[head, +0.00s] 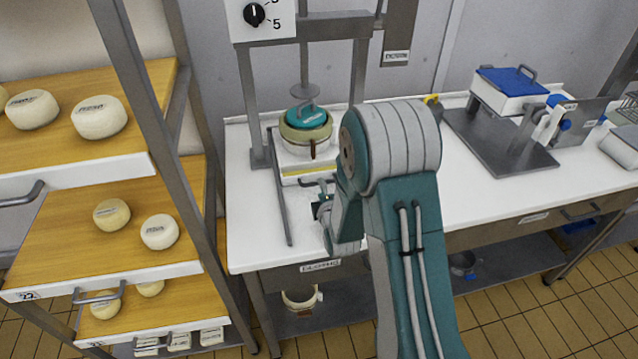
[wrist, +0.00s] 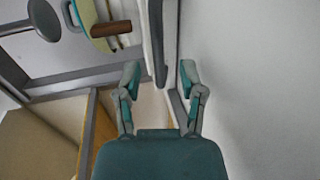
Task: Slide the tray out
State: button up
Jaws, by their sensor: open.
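The tray (head: 295,180) is a pale slab with a yellow stripe under the press on the white bench, with a dark bar handle (head: 318,182) on its front. A round cheese mould (head: 305,136) with a teal lid sits on it. My gripper (head: 324,207) is just in front of the handle, partly hidden by my arm. In the wrist view my gripper (wrist: 160,72) is open, with a finger on each side. The dark handle (wrist: 157,60) reaches between the fingertips, with gaps visible on both sides. The mould (wrist: 103,20) shows at the upper left.
The press's metal frame (head: 250,110) and a slanting rail (head: 281,200) stand left of the tray. A shelf rack (head: 135,80) with cheeses is farther left. A blue-topped device (head: 505,88) stands at the bench's right. The bench (head: 262,240) is clear toward its front left.

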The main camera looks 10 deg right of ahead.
jog(key=shift+x, duration=1.9)
grip_shut()
jog(key=shift+s+f, duration=0.1)
jog(key=shift+s, duration=0.1)
